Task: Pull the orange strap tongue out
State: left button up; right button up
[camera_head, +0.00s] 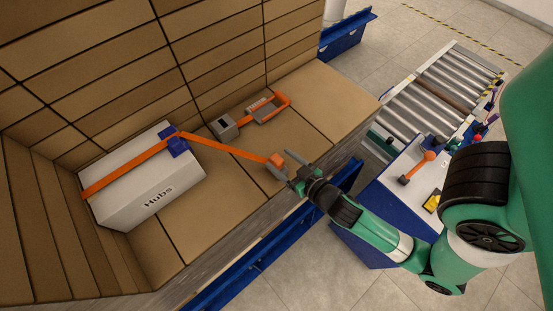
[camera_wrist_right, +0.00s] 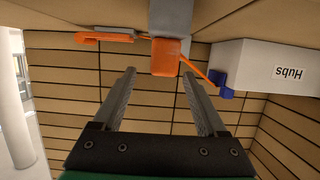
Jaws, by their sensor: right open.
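An orange strap (camera_head: 225,146) runs over a white box marked Hubs (camera_head: 150,190) and down to an orange block-like tongue (camera_head: 277,160) at a grey fitting (camera_head: 281,172) on the cardboard surface. My right gripper (camera_head: 291,176) is close beside the fitting, on its near right side. In the right wrist view the open fingers (camera_wrist_right: 158,73) point towards the orange tongue (camera_wrist_right: 165,55), which appears between the fingertips below the grey fitting (camera_wrist_right: 170,18). Whether they touch cannot be told. My left gripper is not in view.
A grey block (camera_head: 223,126) with an orange handle-like frame (camera_head: 268,107) lies behind the strap. Blue corner guards (camera_head: 176,145) sit on the box edge. Stacked cardboard boxes (camera_head: 200,50) wall the back and left. A control stand (camera_head: 410,170) and roller conveyor (camera_head: 430,95) are at the right.

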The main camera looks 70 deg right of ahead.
aim_at(272, 156)
jog(key=shift+w+d+f, duration=0.1)
jog(key=shift+w, duration=0.05)
jog(key=x, duration=0.5)
jog(key=shift+w+f, duration=0.1)
jog(key=shift+f, duration=0.1)
jog(key=shift+a, duration=0.2)
grip_shut()
